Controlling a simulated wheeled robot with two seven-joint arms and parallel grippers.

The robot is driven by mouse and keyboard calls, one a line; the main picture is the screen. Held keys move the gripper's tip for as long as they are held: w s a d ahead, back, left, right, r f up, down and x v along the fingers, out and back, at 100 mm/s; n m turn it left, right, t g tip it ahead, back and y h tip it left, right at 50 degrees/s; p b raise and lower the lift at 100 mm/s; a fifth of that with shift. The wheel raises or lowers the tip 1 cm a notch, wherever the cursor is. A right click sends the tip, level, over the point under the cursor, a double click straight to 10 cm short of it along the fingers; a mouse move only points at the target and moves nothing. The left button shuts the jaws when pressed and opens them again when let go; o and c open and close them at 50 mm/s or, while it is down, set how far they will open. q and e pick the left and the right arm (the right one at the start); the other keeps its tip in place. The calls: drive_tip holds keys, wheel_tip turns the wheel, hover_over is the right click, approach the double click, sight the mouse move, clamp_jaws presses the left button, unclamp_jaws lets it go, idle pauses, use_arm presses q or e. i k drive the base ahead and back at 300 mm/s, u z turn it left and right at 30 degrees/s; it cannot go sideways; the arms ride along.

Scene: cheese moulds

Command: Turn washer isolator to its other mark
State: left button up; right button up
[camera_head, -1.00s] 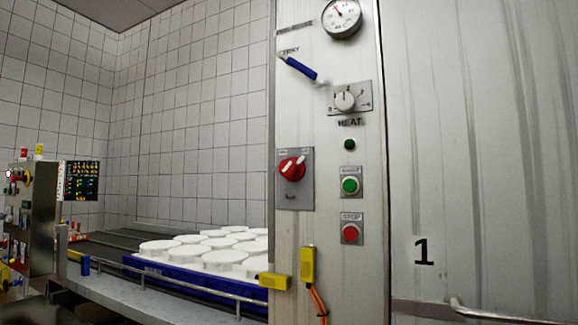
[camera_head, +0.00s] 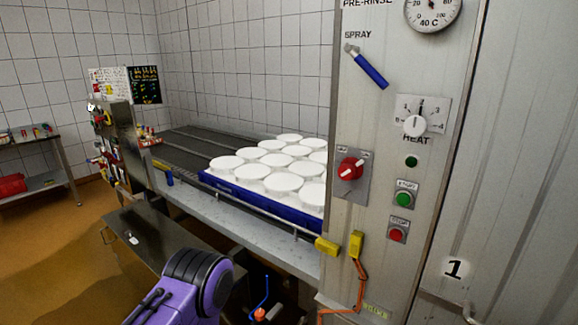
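The washer isolator appears to be the red rotary switch (camera_head: 350,168) on a grey square plate (camera_head: 344,188) on the washer's steel front panel. Its pale handle bar is tilted, with its upper end toward the right. The small marks on the plate are too small to read. A purple and black arm part of mine (camera_head: 190,285) shows at the bottom, left of the panel and well apart from the switch. No gripper fingers show in the view.
The panel also carries a blue spray lever (camera_head: 370,71), a heat knob (camera_head: 414,126), a green start button (camera_head: 404,198) and a red stop button (camera_head: 396,235). A blue tray (camera_head: 258,204) of white moulds stands on the conveyor at left. An orange cable (camera_head: 362,285) hangs below.

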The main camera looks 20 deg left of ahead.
sight(350, 168)
drive_tip(key=u, duration=1.7)
drive_tip(key=k, duration=0.65)
drive_tip(key=z, duration=1.55)
drive_tip(key=i, duration=0.5)
drive_tip(key=z, duration=0.05)
